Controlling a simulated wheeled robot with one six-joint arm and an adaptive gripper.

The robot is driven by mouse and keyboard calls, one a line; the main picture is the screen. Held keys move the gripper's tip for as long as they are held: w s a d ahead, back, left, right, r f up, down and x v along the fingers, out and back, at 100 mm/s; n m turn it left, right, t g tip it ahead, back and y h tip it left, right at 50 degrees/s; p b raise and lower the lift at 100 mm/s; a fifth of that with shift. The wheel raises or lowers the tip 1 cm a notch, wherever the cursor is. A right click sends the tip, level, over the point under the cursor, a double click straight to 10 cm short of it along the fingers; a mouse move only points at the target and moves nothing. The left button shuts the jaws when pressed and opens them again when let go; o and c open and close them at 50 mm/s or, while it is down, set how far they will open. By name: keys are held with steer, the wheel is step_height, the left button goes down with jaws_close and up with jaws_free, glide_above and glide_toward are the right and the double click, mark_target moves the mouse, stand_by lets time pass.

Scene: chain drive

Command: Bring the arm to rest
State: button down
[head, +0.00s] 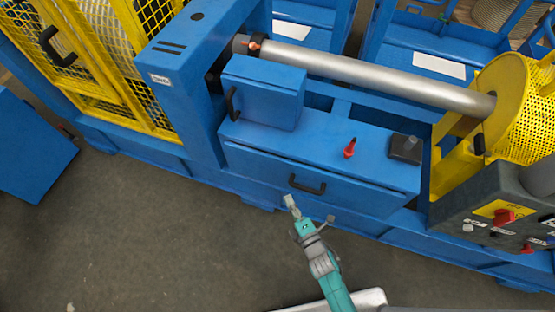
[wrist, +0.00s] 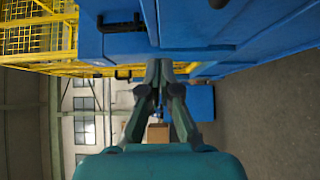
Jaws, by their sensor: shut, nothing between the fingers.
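My gripper (head: 291,203) shows in the head view at the lower middle, at the end of my teal and grey arm. It is in front of the blue machine, just below the black handle (head: 307,185) of the blue drawer front. I cannot tell the gap between gripper and machine. In the wrist view, my gripper's two dark fingers (wrist: 159,68) converge to a shut tip with nothing held. Blue machine panels (wrist: 118,45) lie beyond the tip there.
A steel shaft (head: 370,82) spans the machine to a yellow mesh guard (head: 528,110). A red-handled tool (head: 350,148) is on the blue top. A control box (head: 500,212) stands at the right. Yellow mesh doors (head: 85,60) are at the left. Grey floor (head: 150,250) is clear at the lower left.

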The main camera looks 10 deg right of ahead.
steer(key=s+d+r+m+h, duration=0.1)
steer(key=s+d+r+m, duration=0.1)
steer(key=s+r+m, duration=0.45)
steer(key=s+d+r+m+g+h, duration=0.1)
steer(key=s+d+r+m, duration=0.15)
steer(key=s, duration=0.65)
steer(key=s+d+r+m+h, duration=0.1)
steer(key=s+d+r+m, duration=0.1)
steer(key=s+r+m, duration=0.45)
steer(key=s+d+r+m+g+h, duration=0.1)
steer(key=s+r+m, duration=0.4)
steer(key=s+r, duration=0.3)
steer(key=shift+d+r+g+h, duration=0.15)
steer(key=shift+r+g+h, duration=0.1)
steer(key=shift+g+h, duration=0.05)
steer(key=shift+s+m, duration=0.1)
steer(key=shift+m, duration=0.15)
